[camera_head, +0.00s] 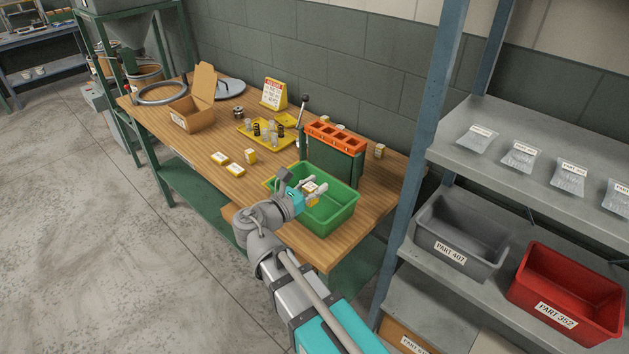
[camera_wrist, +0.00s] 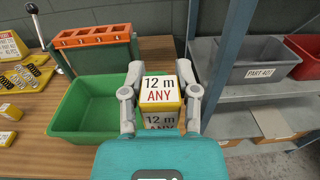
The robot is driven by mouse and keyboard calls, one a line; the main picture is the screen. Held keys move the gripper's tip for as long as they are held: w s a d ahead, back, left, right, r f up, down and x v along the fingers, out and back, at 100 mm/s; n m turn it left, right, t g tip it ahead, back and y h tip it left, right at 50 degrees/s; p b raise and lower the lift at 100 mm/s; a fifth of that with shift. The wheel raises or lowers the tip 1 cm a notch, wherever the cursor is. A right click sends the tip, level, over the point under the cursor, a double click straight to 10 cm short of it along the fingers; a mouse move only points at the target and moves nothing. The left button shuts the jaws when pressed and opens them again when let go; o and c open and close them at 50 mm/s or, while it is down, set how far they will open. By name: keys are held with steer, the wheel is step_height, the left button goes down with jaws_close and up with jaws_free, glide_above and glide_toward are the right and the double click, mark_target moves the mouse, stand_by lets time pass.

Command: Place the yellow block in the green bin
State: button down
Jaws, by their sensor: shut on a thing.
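A yellow block (camera_wrist: 160,92) with a white label reading "12 m ANY" sits between the two fingers of my gripper (camera_wrist: 160,98) in the wrist view. The gripper is shut on it. The green bin (camera_wrist: 77,127) lies behind and to the left of the held block in that view. In the head view, my gripper (camera_head: 313,191) is over the green bin (camera_head: 322,224), with the block (camera_head: 310,187) showing small between the fingers. The bin stands on the wooden table near its right end. Whether the block touches the bin cannot be told.
An orange slotted tray (camera_head: 336,136) on a green stand is behind the bin. Several small yellow-and-white blocks (camera_head: 235,169) lie left of it on the table. A lever (camera_head: 302,113) stands upright nearby. Metal shelving with a grey bin (camera_head: 462,238) and a red bin (camera_head: 568,290) is at right.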

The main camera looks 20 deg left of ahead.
mark_target(307, 189)
steer(key=shift+y, duration=0.3)
steer(key=s+r+p, duration=0.1)
steer(key=s+a+r+p, duration=0.1)
steer(key=r, duration=0.1)
steer(key=shift+s, duration=0.3)
steer(key=w+a+f+b, duration=0.6)
steer(key=w+f+b, duration=0.3)
steer(key=w, duration=0.2)
steer(key=shift+w+a, duration=0.15)
steer(key=shift+w, duration=0.15)
steer(key=shift+f, duration=0.1)
steer(key=shift+w+a+f+b, duration=0.1)
steer(key=shift+w+f+b, duration=0.1)
steer(key=shift+f+b, duration=0.85)
steer(key=shift+w+a+f+b, duration=0.1)
steer(key=shift+w+f+b, duration=0.05)
steer(key=shift+f+b, duration=0.8)
